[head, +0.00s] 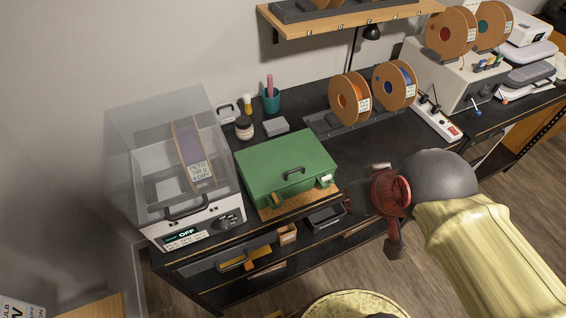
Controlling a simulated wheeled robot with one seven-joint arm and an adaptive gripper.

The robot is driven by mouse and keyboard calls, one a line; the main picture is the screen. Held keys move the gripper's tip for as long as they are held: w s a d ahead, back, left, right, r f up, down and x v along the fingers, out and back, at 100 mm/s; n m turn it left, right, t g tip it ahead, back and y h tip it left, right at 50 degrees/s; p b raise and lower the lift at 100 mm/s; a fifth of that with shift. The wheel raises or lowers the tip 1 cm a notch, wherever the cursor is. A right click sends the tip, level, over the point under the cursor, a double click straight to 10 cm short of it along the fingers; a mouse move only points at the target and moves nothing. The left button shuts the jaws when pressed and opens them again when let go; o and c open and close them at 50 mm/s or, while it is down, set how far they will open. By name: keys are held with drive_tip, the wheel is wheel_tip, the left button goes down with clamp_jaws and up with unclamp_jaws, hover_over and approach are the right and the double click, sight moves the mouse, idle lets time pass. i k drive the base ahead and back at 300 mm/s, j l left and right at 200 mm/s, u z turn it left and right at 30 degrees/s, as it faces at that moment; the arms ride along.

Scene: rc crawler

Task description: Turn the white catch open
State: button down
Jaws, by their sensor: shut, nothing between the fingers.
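A green case (285,165) with a closed lid and a dark handle sits on the black workbench. The small white catch (327,181) is on its front face, near the right corner. A yellow catch (277,199) is on the same face, further left. My gripper (349,203) is just right of the white catch in the picture, apart from it as far as I can tell. It is shut and empty. Its fingers are small and dark here, partly lost against the dark bench. Whether the white catch is turned is too small to tell.
A clear-lidded machine (185,225) stands left of the case. Orange (347,101) and blue (391,86) filament spools stand behind to the right. A jar (244,129), a grey block (276,125) and a teal cup (271,101) are behind the case.

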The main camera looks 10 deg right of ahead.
sight(324, 179)
drive_tip(key=i+j+z, duration=0.1)
drive_tip(key=j+z, duration=0.55)
